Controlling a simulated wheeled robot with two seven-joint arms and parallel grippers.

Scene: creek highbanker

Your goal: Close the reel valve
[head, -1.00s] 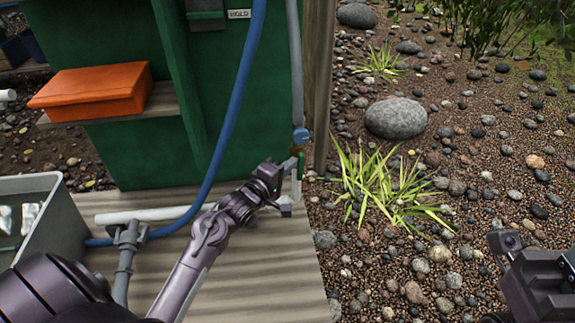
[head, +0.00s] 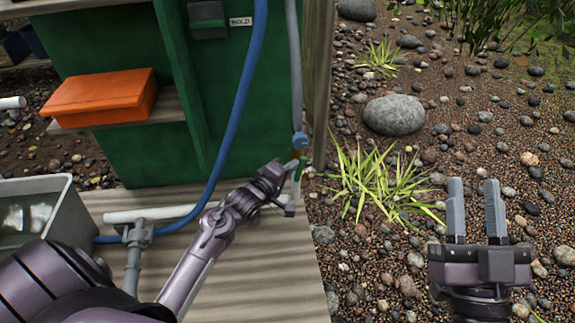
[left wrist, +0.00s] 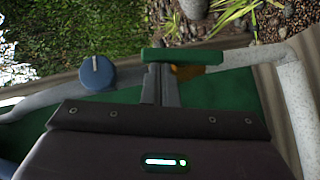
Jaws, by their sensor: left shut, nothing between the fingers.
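The valve has a green lever handle (head: 300,169) on the upright grey pipe at the green cabinet's right edge, below a round blue part (head: 299,140). In the left wrist view the green handle (left wrist: 182,55) lies crosswise just beyond my fingertips, with a brass body (left wrist: 188,72) partly behind it. My left gripper (head: 291,165) is shut and empty, its tips at the handle; it also shows in the left wrist view (left wrist: 160,68). The tips look touching or nearly touching; I cannot tell which. My right gripper (head: 475,183) is open and empty, fingers up, over the gravel.
A blue hose (head: 236,105) runs down the green cabinet (head: 120,160) to pipework on the wooden deck (head: 250,275). An orange box (head: 100,97) sits on a shelf. A grey tub (head: 68,215) stands at left. Grass (head: 385,185) and a boulder (head: 394,115) are right of a post.

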